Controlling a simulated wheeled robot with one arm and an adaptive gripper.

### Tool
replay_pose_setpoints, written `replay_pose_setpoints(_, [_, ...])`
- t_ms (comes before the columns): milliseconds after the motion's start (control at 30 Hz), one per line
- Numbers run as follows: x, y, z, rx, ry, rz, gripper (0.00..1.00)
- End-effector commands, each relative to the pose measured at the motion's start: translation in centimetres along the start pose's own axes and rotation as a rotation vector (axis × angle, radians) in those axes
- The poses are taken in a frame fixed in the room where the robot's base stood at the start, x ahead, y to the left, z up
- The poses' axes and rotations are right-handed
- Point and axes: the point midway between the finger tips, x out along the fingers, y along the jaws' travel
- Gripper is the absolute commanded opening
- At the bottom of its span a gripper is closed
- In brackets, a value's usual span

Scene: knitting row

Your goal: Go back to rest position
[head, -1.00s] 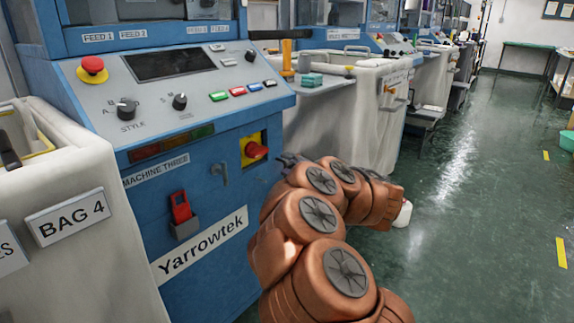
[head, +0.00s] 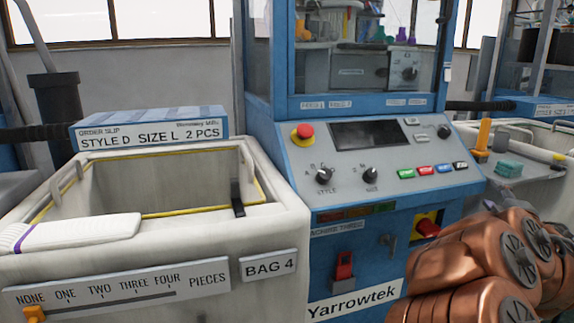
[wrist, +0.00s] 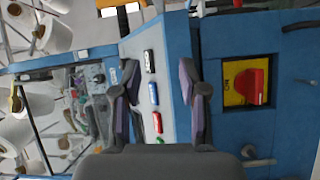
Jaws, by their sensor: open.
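My copper-coloured arm shows at the lower right of the head view, folded in front of Machine Three's right side. My gripper (wrist: 159,68) is not seen in the head view. In the wrist view it is open, with nothing between its dark fingers. Beyond the fingers is Machine Three's sloped control panel (head: 390,160), with its coloured buttons (wrist: 153,92). The red rotary switch (head: 428,228) on its yellow plate is to the right of the fingers in the wrist view (wrist: 252,86).
Bag 4's pale bin (head: 290,215) stands left of the machine, a white knitted piece (head: 80,232) on its edge. Its orange slider (head: 34,314) is at NONE. An order slip (head: 150,128) reads style D, size L, 2 pcs. Another bin (head: 535,180) stands right.

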Motion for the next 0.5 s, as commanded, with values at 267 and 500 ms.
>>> replay_pose_setpoints(267, [-2.6,7.7,0.3,0.215,-0.277,-0.012,0.43])
replay_pose_setpoints(500, [-6.8,9.4,-0.4,0.450,-0.493,-0.099,0.43])
